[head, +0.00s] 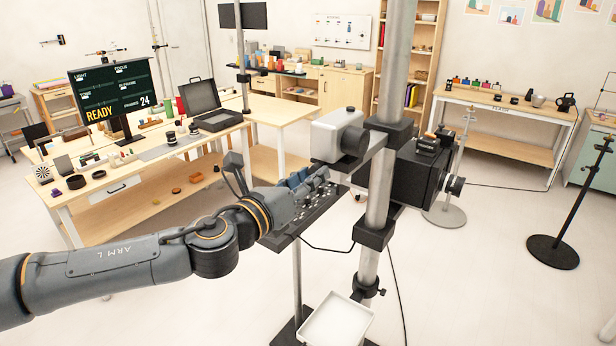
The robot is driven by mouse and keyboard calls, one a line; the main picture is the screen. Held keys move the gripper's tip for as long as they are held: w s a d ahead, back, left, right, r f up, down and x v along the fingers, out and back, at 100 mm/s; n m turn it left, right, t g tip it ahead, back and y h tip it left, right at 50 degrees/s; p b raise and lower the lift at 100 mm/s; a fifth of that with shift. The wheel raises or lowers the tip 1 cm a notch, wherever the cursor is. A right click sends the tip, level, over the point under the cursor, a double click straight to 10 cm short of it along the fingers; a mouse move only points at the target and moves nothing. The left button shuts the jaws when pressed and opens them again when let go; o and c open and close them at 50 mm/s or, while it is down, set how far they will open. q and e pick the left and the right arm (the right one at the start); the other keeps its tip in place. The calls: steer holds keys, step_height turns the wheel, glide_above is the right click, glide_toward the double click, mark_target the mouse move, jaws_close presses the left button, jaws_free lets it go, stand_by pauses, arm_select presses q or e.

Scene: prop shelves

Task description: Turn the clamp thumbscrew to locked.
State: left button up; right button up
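A tall grey post (379,190) stands right of centre and carries several black clamp blocks. The upper block (389,132) sits by a white-and-black camera-like unit (338,134). A middle block (373,235) and a lower collar (365,287) sit below it. A small dark knob (382,292) sticks out from the lower collar; I cannot tell whether it is the clamp thumbscrew or how it is turned. My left gripper (318,176) is left of the post, over a dark control panel, just below the white unit. Its fingertips are too small and crowded to show whether they are open. My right gripper is out of view.
The dark panel (322,207) with small light buttons lies under my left gripper. A white tray (336,320) is below at the post's foot. A black box camera (418,172) is right of the post, and cables hang nearby. A workbench (150,150) stands at left. Floor at right is mostly clear.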

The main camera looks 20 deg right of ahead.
arm_select(q)
steer(key=shift+o, duration=1.4)
steer(key=v, duration=1.2)
